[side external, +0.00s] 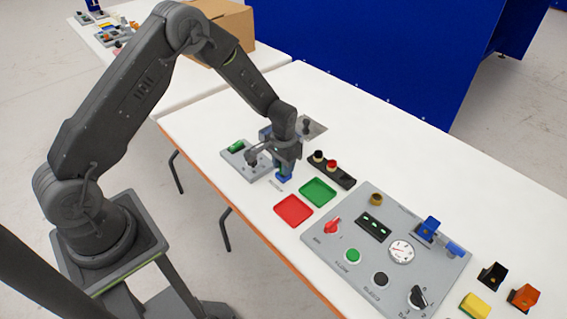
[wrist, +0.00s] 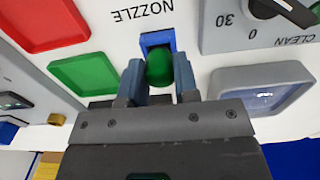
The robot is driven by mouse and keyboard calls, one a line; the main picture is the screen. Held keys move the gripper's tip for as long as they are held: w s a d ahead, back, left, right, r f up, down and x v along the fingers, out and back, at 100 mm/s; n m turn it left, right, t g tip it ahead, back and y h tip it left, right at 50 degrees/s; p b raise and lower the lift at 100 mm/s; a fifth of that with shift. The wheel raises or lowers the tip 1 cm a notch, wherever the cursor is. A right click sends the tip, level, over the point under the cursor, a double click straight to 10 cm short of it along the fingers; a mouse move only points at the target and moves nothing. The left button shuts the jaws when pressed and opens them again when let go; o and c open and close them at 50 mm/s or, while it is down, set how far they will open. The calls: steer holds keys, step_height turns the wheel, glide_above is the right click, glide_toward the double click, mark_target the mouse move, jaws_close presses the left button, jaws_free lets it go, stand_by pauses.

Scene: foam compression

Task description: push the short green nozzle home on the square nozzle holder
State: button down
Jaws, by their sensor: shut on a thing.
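The short green nozzle (wrist: 159,66) is between the two fingers of my gripper (wrist: 159,75) in the wrist view, and the gripper is shut on it. The blue square nozzle holder (wrist: 157,38) shows just beyond the nozzle, beside the NOZZLE label. The nozzle overlaps the holder's opening in this view. In the side view my gripper (side external: 283,166) points down over the blue holder (side external: 285,178), very close above it. The fingers mostly hide the nozzle there. I cannot tell how deep the nozzle sits in the holder.
A red tray (side external: 293,209) and a green tray (side external: 318,192) lie close beside the holder. A grey fixture (side external: 238,161) with a green piece (side external: 236,146) stands left of my gripper. A black button box (side external: 331,175) is to the right, and a grey control panel (side external: 345,213) lies beyond.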

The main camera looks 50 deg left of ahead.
steer(key=shift+f, duration=0.4)
steer(key=c, duration=0.8)
jaws_free()
steer(key=shift+r, duration=0.1)
steer(key=s+d+r+t, duration=0.1)
steer(key=s+r, duration=0.1)
steer(key=r, duration=0.9)
steer(key=s+r, duration=0.2)
steer(key=r, duration=0.9)
steer(key=s+d+r+t, duration=0.1)
steer(key=s+r, duration=0.2)
steer(key=s, duration=0.4)
steer(key=s+d+r+t, duration=0.1)
steer(key=s+r+t, duration=0.1)
steer(key=s+r, duration=0.2)
steer(key=s+d+r+t, duration=0.1)
steer(key=s+r, duration=0.2)
steer(key=s, duration=0.8)
steer(key=shift+s+d+r+t, duration=0.1)
steer(key=shift+d+r+t, duration=0.1)
steer(key=shift+t, duration=0.1)
